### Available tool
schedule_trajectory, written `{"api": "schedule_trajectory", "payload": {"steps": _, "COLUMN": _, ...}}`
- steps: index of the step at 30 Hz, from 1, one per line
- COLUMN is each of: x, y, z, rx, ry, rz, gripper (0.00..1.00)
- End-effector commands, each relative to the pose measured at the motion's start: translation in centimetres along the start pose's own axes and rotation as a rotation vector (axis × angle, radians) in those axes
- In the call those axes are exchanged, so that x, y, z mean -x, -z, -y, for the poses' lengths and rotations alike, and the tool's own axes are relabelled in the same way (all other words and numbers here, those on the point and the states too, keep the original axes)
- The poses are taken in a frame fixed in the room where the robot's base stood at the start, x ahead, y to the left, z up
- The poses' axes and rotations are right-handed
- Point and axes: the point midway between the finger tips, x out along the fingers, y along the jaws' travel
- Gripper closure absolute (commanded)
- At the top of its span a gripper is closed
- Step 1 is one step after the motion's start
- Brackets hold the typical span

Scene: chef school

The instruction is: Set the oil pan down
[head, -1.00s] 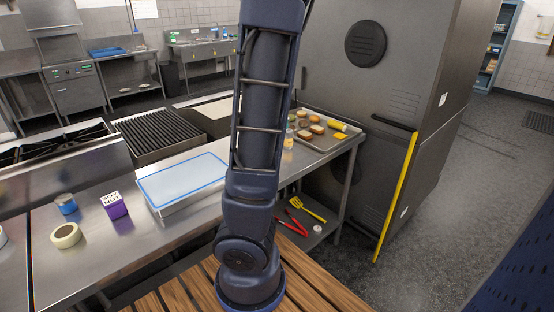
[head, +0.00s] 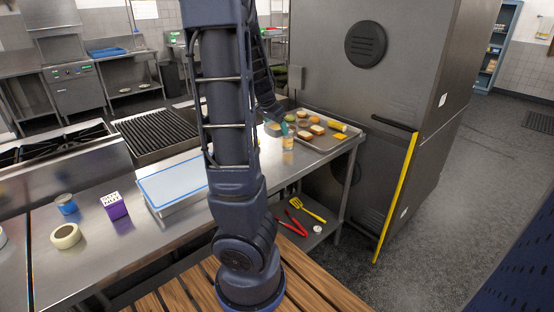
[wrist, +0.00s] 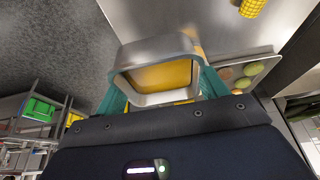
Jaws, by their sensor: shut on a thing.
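The oil pan (wrist: 150,54) is a small metal pan with yellow oil inside, seen large in the wrist view. My gripper (wrist: 163,88) is shut on it, with a teal finger on each side. In the head view my gripper (head: 285,120) is low over the right part of the steel counter, just left of the food tray. The pan is mostly hidden there by the gripper and arm. I cannot tell whether the pan's base touches the counter.
A metal tray (head: 318,146) with buns, corn and other food lies at the counter's right end. A small yellowish can (head: 288,143) stands beside it. A blue-edged white board (head: 172,183), purple box (head: 115,206), tape roll (head: 66,236) and blue can (head: 65,204) are further left. A dark cabinet (head: 345,90) stands behind.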

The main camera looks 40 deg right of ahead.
Motion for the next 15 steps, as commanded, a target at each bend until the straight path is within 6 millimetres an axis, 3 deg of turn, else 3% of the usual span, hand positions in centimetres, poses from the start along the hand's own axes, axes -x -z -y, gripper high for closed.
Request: {"api": "schedule_trajectory", "payload": {"steps": 15, "x": -3.5, "y": -1.0, "z": -0.1, "rx": -0.005, "ry": -0.005, "rz": -0.007, "gripper": 0.65}}
